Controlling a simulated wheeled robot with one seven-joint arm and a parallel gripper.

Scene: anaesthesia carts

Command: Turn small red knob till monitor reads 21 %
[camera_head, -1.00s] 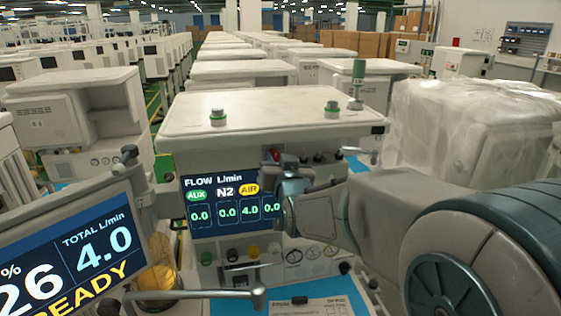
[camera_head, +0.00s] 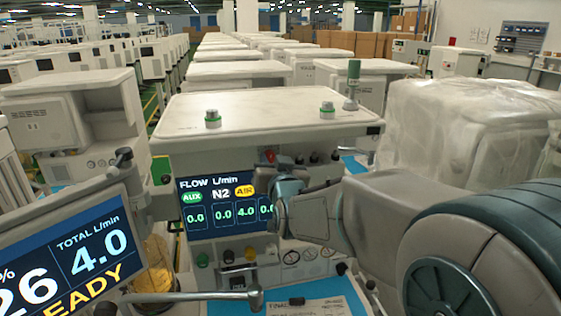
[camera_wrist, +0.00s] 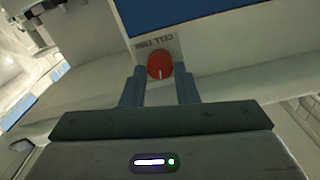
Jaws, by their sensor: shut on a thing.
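The small red knob (camera_wrist: 160,64) shows in the wrist view beside a printed label that seems to begin with "CELL". A white mark on its face points down toward me. My gripper (camera_wrist: 160,74) is shut on the knob, one dark finger on each side. The monitor (camera_head: 78,252) at the lower left reads 26 beside a partly cut-off % sign. It also shows TOTAL L/min 4.0 and a yellow word ending in "EADY".
The cart's flow screen (camera_head: 216,205) reads 0.0, 0.0, 4.0 and a partly covered value. Small knobs (camera_head: 228,257) and gauges sit below it. A metal bar (camera_head: 190,296) crosses in front. A plastic-wrapped cart (camera_head: 465,130) stands to the right.

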